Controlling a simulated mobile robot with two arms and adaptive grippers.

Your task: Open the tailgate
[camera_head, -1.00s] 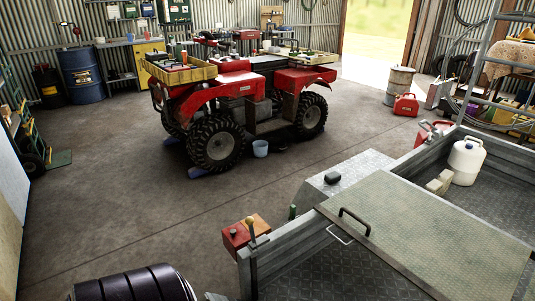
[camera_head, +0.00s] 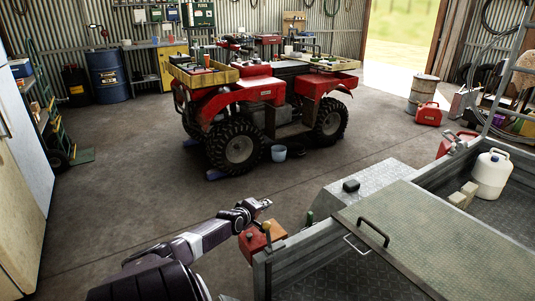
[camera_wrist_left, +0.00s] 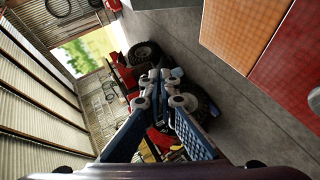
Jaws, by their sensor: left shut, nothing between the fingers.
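A grey metal trailer (camera_head: 290,243) fills the lower right of the head view. I cannot tell for sure which of its panels is the tailgate. A flat panel with a black handle (camera_head: 374,231) and a thin metal loop lies across its bed. My left gripper (camera_head: 262,204) is shut and empty, in the air just above and beside this box. In the left wrist view its fingers (camera_wrist_left: 163,88) meet, and the box (camera_wrist_left: 245,32) is at the upper right. My right gripper is not seen.
A red quad bike (camera_head: 250,100) stands on the open concrete floor beyond. A white jug (camera_head: 491,174) and pale blocks (camera_head: 464,195) sit in the trailer. White cabinets (camera_head: 22,130) line the left edge.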

